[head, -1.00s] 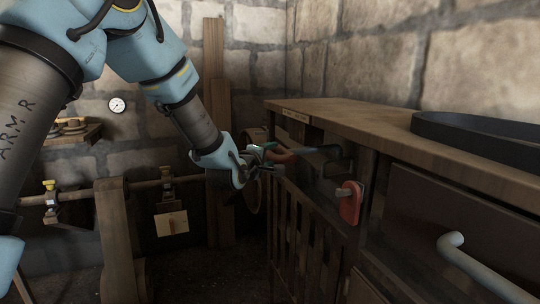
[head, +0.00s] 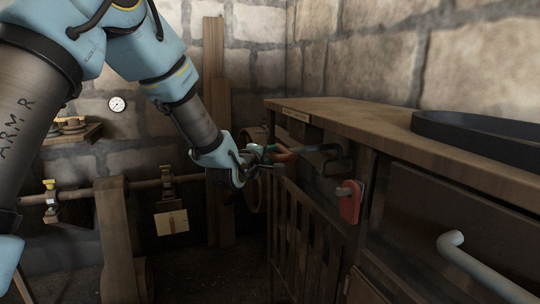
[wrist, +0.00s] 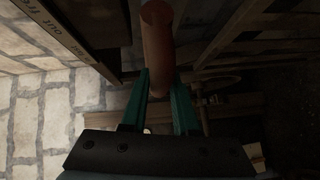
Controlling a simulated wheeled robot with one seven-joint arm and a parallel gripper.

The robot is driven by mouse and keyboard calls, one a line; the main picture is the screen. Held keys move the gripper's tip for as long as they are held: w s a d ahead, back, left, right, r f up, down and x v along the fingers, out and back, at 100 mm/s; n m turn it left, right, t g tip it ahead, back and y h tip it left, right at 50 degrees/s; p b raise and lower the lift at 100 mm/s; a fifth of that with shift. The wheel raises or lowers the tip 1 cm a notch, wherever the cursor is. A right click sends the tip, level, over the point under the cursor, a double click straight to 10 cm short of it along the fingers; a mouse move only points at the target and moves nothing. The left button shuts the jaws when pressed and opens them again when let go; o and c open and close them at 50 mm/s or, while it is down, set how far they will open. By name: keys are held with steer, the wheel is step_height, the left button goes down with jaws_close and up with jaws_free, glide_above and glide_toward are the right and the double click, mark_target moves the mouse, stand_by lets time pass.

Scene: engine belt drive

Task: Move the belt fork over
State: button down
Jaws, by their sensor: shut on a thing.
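The belt fork's lever (head: 318,149) is a grey bar that sticks out from a slotted opening in the side of the wooden bench. It ends in a reddish-brown round handle (head: 284,155). My gripper (head: 268,153) is at the handle's outer end. In the wrist view the handle (wrist: 158,40) runs down between the two green fingers of my gripper (wrist: 161,80), which are shut on it. The fork itself and the belt are hidden behind the bench front.
A red tag-like block (head: 350,202) hangs right of the lever. A drawer with a grey handle (head: 470,262) is nearer on the right. A dark tray (head: 480,134) lies on the bench top (head: 360,116).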

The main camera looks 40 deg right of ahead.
stand_by(0.8)
steer(key=w+a, duration=0.3)
steer(key=a, duration=0.6)
steer(key=shift+w+a+b, duration=0.15)
steer(key=shift+w+b, duration=0.2)
steer(key=shift+b, duration=0.1)
steer(key=shift+f, duration=0.1)
steer(key=c, duration=0.7)
jaws_free()
steer(key=v, duration=1.1)
steer(key=shift+b, duration=0.35)
